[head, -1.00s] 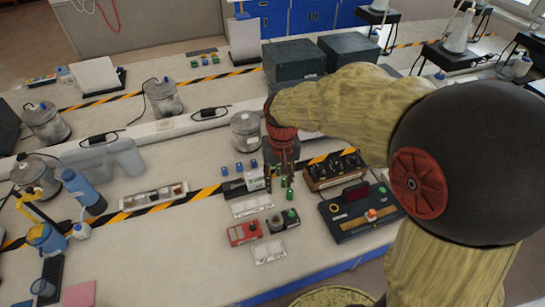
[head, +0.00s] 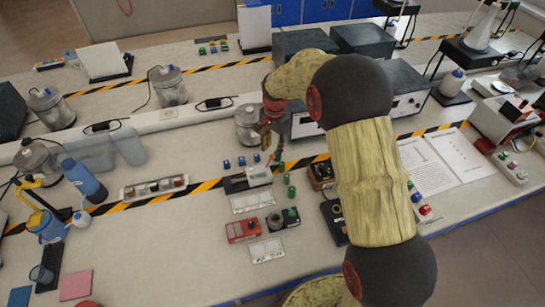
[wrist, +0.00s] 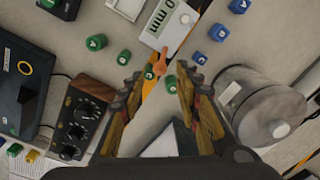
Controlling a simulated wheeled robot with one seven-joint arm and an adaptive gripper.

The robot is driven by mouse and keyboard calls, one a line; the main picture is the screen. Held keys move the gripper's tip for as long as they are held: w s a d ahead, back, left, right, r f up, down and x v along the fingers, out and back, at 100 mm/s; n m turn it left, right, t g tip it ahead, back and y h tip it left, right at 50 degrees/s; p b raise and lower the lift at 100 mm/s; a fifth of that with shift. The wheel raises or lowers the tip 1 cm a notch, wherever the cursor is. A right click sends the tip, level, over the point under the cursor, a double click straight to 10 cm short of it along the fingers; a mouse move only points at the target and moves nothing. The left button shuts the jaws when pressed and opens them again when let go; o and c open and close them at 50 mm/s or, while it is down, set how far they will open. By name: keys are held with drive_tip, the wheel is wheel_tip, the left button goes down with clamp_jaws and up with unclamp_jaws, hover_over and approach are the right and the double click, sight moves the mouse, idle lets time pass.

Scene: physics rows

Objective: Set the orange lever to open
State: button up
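An orange lever-like piece (wrist: 160,65) shows in the wrist view, at the end of a white device with a "mm" display (wrist: 168,22). It lies ahead of my gripper (wrist: 154,88), between the lines of its two fingers. The fingers are spread apart with nothing between them, so my gripper is open. In the head view my gripper (head: 266,140) hangs above the bench near the white device (head: 258,176). I cannot make out the lever clearly there, nor whether it is set open.
Small green blocks (wrist: 124,57) and blue blocks (wrist: 198,57) lie close by. A wooden knob box (wrist: 82,118) and dark console (wrist: 38,82) stand left in the wrist view; a metal canister (wrist: 262,108) stands right. My arm hides part of the console (head: 334,222) in the head view.

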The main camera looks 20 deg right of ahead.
sight(272, 155)
wheel_tip(272, 155, down, 6)
drive_tip(key=shift+w+a+f+b, duration=0.1)
drive_tip(key=shift+w+b, duration=0.05)
drive_tip(key=shift+b, duration=0.35)
drive_tip(key=shift+c, duration=1.1)
clamp_jaws()
